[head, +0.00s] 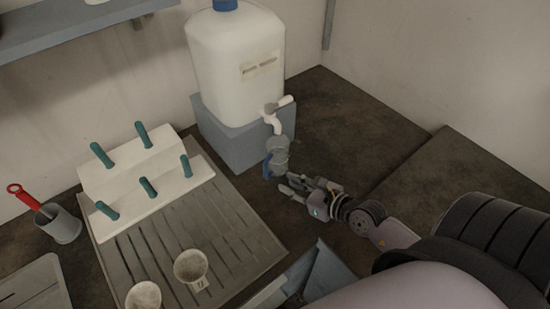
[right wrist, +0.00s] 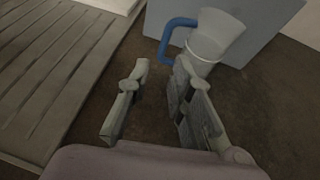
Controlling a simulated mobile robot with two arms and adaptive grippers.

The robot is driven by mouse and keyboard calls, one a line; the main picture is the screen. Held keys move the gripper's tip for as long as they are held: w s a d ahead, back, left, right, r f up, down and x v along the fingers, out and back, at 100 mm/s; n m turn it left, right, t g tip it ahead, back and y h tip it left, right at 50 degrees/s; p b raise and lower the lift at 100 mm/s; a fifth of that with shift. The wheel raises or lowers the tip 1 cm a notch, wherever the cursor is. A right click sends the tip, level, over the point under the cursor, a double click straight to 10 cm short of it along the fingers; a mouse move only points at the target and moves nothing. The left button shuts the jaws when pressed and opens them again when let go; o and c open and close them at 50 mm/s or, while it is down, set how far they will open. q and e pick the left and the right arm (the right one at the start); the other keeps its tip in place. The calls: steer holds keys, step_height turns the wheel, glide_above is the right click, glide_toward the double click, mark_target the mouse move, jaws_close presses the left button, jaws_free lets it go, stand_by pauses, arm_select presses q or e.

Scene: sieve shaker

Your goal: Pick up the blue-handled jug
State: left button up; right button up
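The jug (head: 278,155) stands below the tap of the big white container, in front of the grey block. Its blue handle (head: 267,165) faces left and toward me. In the right wrist view the clear jug (right wrist: 217,38) and its blue handle (right wrist: 170,36) show just beyond the fingers. My right gripper (head: 287,183) is open and empty; it also shows in the right wrist view (right wrist: 158,78). Its fingertips are close to the jug, with the handle ahead of the gap between them. I cannot tell whether the right finger touches the jug. My left gripper is not in view.
The white container (head: 235,60) with its tap (head: 275,120) stands on the grey block (head: 230,145). Left of the jug are a ribbed drainboard (head: 235,225), a white rack (head: 130,170) with teal pegs and two cups (head: 190,266). Dark counter at right is bare.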

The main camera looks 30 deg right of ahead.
mark_target(265, 178)
steer(key=x, duration=0.3)
steer(key=shift+w+d, duration=0.1)
steer(key=shift+w, duration=0.35)
steer(key=shift+p+x, duration=0.35)
steer(key=shift+x, duration=0.8)
steer(key=p+x, duration=0.1)
steer(key=x, duration=0.3)
steer(key=shift+w+f, duration=0.1)
steer(key=shift+w, duration=0.2)
steer(key=shift+w+f, duration=0.2)
steer(key=shift+w, duration=0.1)
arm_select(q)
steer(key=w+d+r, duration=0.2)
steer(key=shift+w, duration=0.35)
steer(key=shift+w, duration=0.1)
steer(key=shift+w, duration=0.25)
arm_select(e)
jaws_close()
